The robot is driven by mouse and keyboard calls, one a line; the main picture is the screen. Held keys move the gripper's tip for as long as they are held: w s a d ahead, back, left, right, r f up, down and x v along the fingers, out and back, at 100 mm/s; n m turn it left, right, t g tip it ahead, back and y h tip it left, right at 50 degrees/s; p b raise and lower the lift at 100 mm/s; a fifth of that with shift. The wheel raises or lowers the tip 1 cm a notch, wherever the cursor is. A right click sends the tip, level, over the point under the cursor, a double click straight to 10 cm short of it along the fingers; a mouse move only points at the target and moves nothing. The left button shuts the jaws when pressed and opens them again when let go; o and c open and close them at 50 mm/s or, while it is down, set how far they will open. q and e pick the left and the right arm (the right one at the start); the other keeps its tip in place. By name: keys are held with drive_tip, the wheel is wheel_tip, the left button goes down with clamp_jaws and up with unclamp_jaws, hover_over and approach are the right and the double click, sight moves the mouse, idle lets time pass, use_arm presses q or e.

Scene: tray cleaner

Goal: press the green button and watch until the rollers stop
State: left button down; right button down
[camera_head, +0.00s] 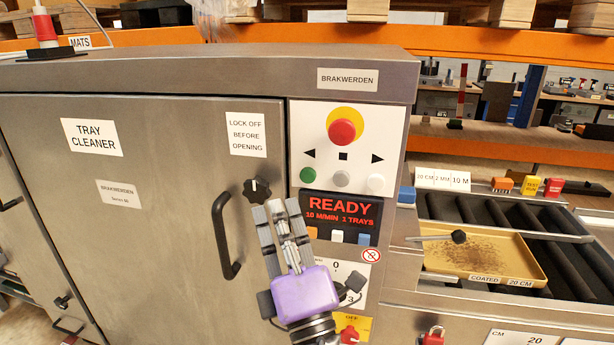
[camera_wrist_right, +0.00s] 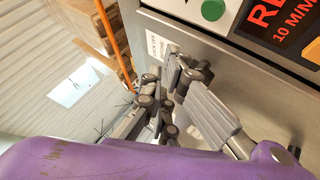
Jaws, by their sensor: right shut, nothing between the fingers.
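The green button (camera_head: 308,174) is the left one in a row of round buttons on the white control panel (camera_head: 300,125). It also shows in the right wrist view (camera_wrist_right: 213,10). My right gripper (camera_head: 277,208) is shut and empty, with a purple body. Its fingertips point up, below and left of the green button and apart from it in the picture. They overlap the area beside the black rotary knob (camera_head: 257,190). The display (camera_head: 340,210) reads READY, 10 M/MIN, 1 TRAYS. The rollers (camera_head: 470,212) are dark cylinders at the right. My left gripper is not in view.
A red emergency button (camera_head: 342,131) sits above the green one. A yellow tray (camera_head: 500,258) with brown dirt lies on the rollers. The tray cleaner's door (camera_head: 150,240) is shut, with a dark handle (camera_head: 224,236) left of my gripper. Orange shelving (camera_head: 500,42) stands behind.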

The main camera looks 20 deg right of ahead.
sight(308, 176)
drive_tip(key=w+d, duration=0.4)
drive_tip(key=w, duration=0.2)
drive_tip(key=shift+s, duration=0.1)
idle(1.2)
drive_tip(key=shift+w+d, duration=0.25)
drive_tip(key=shift+w, duration=0.15)
